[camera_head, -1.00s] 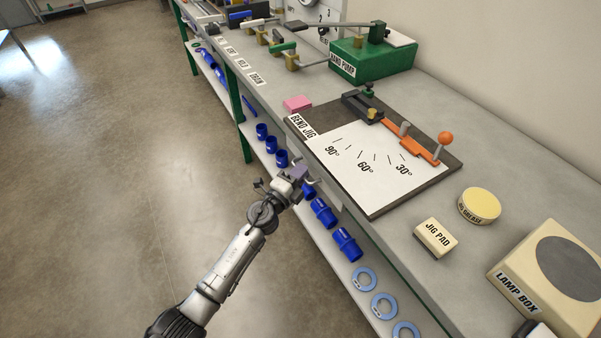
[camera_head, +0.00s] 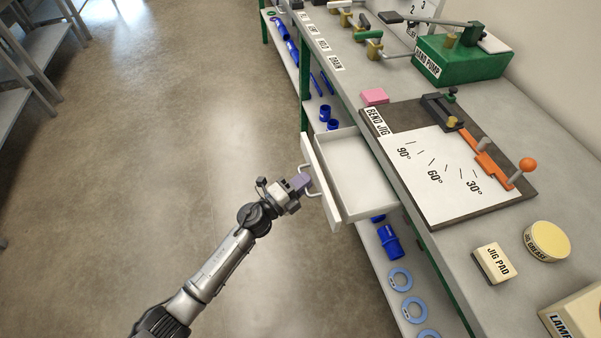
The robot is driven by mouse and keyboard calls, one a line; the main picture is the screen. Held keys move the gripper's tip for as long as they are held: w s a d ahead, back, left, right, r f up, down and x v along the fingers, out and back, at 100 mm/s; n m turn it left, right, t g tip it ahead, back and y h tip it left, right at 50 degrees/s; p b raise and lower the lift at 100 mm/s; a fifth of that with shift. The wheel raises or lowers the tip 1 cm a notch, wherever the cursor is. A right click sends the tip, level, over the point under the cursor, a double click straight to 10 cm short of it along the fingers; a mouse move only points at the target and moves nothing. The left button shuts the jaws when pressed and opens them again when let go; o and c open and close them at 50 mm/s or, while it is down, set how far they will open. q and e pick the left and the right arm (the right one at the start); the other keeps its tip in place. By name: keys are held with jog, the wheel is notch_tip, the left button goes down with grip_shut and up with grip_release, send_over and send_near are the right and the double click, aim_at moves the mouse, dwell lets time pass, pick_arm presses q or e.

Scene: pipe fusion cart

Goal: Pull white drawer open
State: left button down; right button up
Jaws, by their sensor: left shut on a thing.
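The white drawer (camera_head: 357,176) stands pulled out from under the bench top, below the bend jig. Its inside shows and looks empty. Its white front panel (camera_head: 321,180) faces left and carries a pale bar handle (camera_head: 312,190). My left gripper (camera_head: 302,183) is at the outer side of the front panel, shut on the handle; its fingertips partly cover the handle. My right gripper is not in view.
The bend jig board (camera_head: 440,170) lies on the bench above the drawer. A pink block (camera_head: 374,96), jig pad (camera_head: 492,263) and grease tin (camera_head: 547,241) sit nearby. Blue fittings (camera_head: 389,242) and rings (camera_head: 400,281) fill the lower shelf. The floor to the left is clear.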

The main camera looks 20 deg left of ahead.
pick_arm(q)
jog(key=shift+s+a, duration=0.25)
jog(key=shift+a, duration=0.15)
jog(key=c, duration=1.2)
grip_release()
jog(key=p+v, duration=0.1)
jog(key=v, duration=1.2)
jog(key=shift+s+a+p, duration=0.15)
jog(key=shift+s+p, duration=0.2)
jog(key=shift+p, duration=0.05)
